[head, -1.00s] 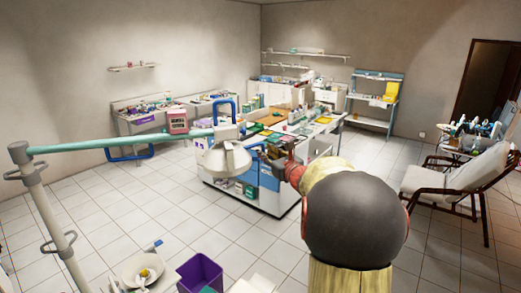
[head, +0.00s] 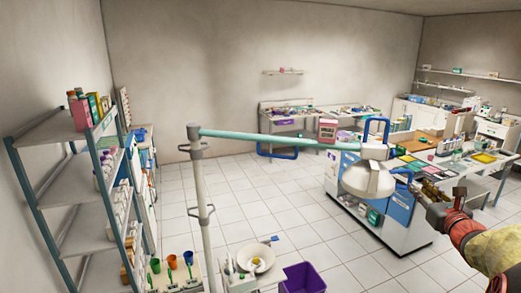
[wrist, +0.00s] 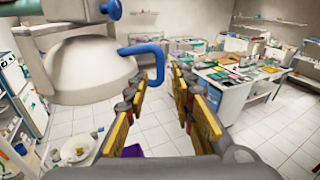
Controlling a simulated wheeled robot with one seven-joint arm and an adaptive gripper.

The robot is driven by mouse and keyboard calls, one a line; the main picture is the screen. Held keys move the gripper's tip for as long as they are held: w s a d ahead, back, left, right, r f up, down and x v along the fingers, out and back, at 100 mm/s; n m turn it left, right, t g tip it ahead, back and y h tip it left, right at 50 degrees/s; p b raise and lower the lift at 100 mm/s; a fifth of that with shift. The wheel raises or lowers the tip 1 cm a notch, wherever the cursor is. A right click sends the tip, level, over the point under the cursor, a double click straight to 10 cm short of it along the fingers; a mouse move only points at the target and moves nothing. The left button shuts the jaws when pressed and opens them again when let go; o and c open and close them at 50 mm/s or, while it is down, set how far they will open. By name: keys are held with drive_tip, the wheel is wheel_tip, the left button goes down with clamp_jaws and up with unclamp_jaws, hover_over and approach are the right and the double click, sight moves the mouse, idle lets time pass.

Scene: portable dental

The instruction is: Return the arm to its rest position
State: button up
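My gripper (head: 439,197) is at the right of the head view, on the end of my arm, held in the air in front of the work island. In the wrist view my gripper (wrist: 166,108) shows its two yellow-padded fingers spread apart, with only floor tiles and air between them. The white dome lamp (wrist: 92,68) hangs close by on the left of the wrist view, its blue handle (wrist: 146,50) just beyond the left finger. I cannot tell whether the handle touches the finger.
The lamp's teal boom (head: 265,136) runs from a white pole (head: 202,205). The work island (head: 400,232) stands beyond my gripper. A shelf rack (head: 75,195) stands at left. A purple bin (head: 303,279) and white basin (head: 255,258) are in front. Tiled floor between is clear.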

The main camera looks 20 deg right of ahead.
drive_tip(key=s+a+f+n+g+y+b, duration=0.1)
drive_tip(key=s+a+f+n+g+y, duration=0.15)
drive_tip(key=a+f+n, duration=0.45)
drive_tip(key=s+a+f+n+g+y+b, duration=0.1)
drive_tip(key=a+f+n+g+y, duration=0.15)
drive_tip(key=a+f+n, duration=0.55)
drive_tip(key=s+a+f+n+g+y+b, duration=0.1)
drive_tip(key=s+a+f+n+g+y, duration=0.2)
drive_tip(key=a, duration=0.7)
drive_tip(key=s+a+f+n+g+b, duration=0.1)
drive_tip(key=s+a+f+n+b, duration=0.3)
drive_tip(key=a+n, duration=0.3)
drive_tip(key=s+a+f+n+h+b, duration=0.1)
drive_tip(key=s+a+f+n+b, duration=0.4)
drive_tip(key=s+a+n+b, duration=0.1)
drive_tip(key=s+a+f+n+g+b, duration=0.1)
drive_tip(key=s+a+f+n+b, duration=0.4)
drive_tip(key=a+n, duration=0.3)
drive_tip(key=shift+s+a+g+h+b, duration=0.3)
drive_tip(key=shift+a+h+b, duration=0.1)
drive_tip(key=shift+a+b, duration=0.4)
drive_tip(key=shift+d, duration=0.1)
